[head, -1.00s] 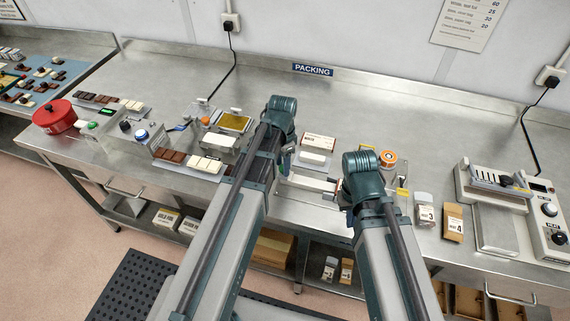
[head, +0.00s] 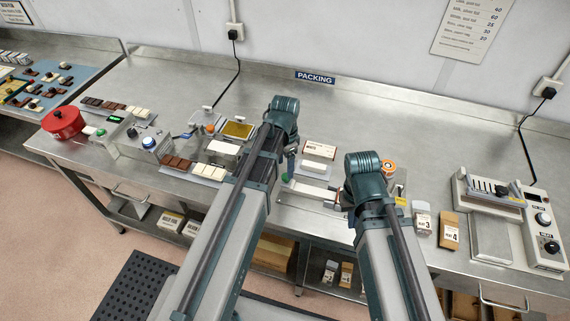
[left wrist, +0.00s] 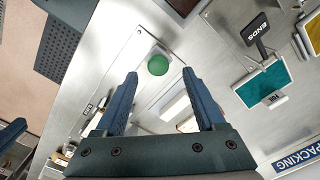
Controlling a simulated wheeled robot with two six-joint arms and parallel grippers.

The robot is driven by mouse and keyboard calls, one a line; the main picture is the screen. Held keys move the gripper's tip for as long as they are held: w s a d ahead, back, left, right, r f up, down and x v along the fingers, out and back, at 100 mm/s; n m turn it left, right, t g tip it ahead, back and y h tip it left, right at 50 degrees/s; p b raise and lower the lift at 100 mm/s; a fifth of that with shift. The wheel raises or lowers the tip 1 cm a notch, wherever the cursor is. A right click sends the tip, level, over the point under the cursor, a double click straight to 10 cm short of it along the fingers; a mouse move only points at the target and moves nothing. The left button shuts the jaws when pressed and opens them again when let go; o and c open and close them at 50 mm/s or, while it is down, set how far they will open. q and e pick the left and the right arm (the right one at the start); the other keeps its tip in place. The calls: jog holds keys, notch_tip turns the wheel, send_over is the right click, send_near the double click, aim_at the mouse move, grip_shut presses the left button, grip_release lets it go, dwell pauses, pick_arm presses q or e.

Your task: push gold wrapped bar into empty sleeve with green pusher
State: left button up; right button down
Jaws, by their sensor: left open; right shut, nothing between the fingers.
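The green pusher's round knob (head: 285,177) shows just below my left gripper, at the left end of a pale straight guide (head: 310,191). In the left wrist view the green knob (left wrist: 158,65) lies ahead, between the lines of my open left fingers (left wrist: 160,78), with nothing held. My left gripper (head: 290,166) is partly hidden by its own arm. My right gripper (head: 340,200) is shut and empty at the right end of the guide, mostly hidden by its wrist. I cannot make out the gold wrapped bar or the empty sleeve; my right arm covers that end.
Upright packs marked 3 (head: 423,223) and 4 (head: 449,230) stand right of my right arm. A white-labelled box (head: 320,149) is behind the guide. A sealing machine (head: 490,205) is at the right. The back of the steel bench (head: 390,125) is clear.

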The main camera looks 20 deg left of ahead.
aim_at(285, 175)
pick_arm(q)
notch_tip(285, 175, up, 10)
jog(key=p, duration=0.8)
jog(key=shift+f, duration=0.25)
pick_arm(e)
notch_tip(285, 175, up, 10)
jog(key=shift+f, duration=0.25)
notch_tip(285, 175, down, 13)
jog(key=b, duration=1.3)
jog(key=shift+f, duration=0.1)
pick_arm(q)
jog(key=s+d+f+n+y, duration=0.1)
jog(key=s+d+f+n, duration=0.4)
jog(key=s+d+f, duration=0.6)
jog(key=s+f, duration=0.2)
jog(key=s, duration=0.1)
jog(key=shift+s+n, duration=0.15)
jog(key=shift+n, duration=0.15)
